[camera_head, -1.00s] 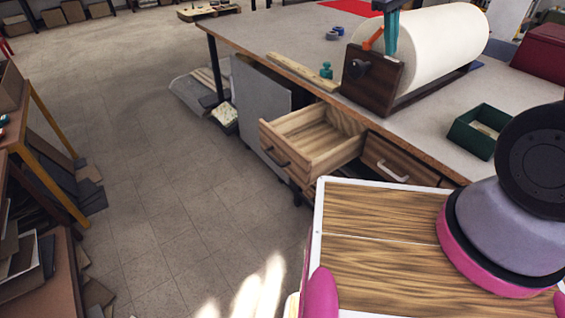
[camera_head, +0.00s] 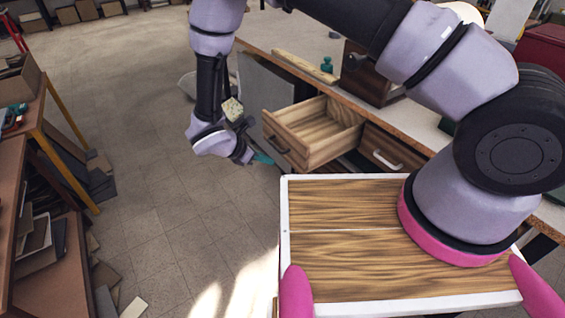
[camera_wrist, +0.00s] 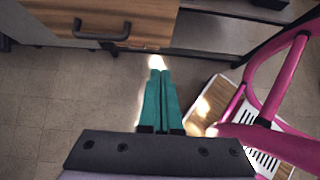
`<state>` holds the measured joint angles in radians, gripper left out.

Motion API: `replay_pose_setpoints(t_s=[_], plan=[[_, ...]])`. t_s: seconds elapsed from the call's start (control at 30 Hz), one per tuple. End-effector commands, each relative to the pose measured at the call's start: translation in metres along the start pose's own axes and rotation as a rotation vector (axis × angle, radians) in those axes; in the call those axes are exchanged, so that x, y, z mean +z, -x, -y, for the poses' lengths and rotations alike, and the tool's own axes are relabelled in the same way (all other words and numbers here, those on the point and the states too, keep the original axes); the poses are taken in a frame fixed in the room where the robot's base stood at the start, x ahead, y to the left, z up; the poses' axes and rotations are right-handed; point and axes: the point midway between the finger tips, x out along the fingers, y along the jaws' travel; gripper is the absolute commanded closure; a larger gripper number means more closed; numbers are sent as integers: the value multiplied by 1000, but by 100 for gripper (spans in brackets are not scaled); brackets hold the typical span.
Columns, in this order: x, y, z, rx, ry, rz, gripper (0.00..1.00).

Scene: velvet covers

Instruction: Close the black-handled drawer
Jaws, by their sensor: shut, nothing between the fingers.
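The black-handled drawer (camera_head: 318,138) stands pulled out and empty under the workbench in the head view. Its black handle (camera_head: 278,146) is on the wooden front, facing left. In the wrist view the drawer front (camera_wrist: 105,18) is at the top left, with the black handle (camera_wrist: 102,33) along its lower part. My gripper (camera_head: 262,158) is in front of the drawer, close to the handle, with teal fingers. In the wrist view the gripper (camera_wrist: 160,75) is shut with its fingers together and empty. I see a gap between the fingertips and the handle.
A second drawer with a light handle (camera_head: 388,160) sits shut right of the open one. The workbench (camera_head: 290,62) runs above them. A side table with boxes (camera_head: 40,110) stands at the left. The floor (camera_head: 150,210) between is mostly clear.

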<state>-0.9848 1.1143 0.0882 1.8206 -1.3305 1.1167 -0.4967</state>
Motion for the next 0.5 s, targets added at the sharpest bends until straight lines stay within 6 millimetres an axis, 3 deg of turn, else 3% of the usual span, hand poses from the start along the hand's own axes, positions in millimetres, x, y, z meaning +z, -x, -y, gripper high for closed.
replay_pose_setpoints(t_s=[0.17, 0.5], plan=[[1, -25, 1, -4, 0, 1, 100], [1, -96, 1, -6, -3, 1, 100]])
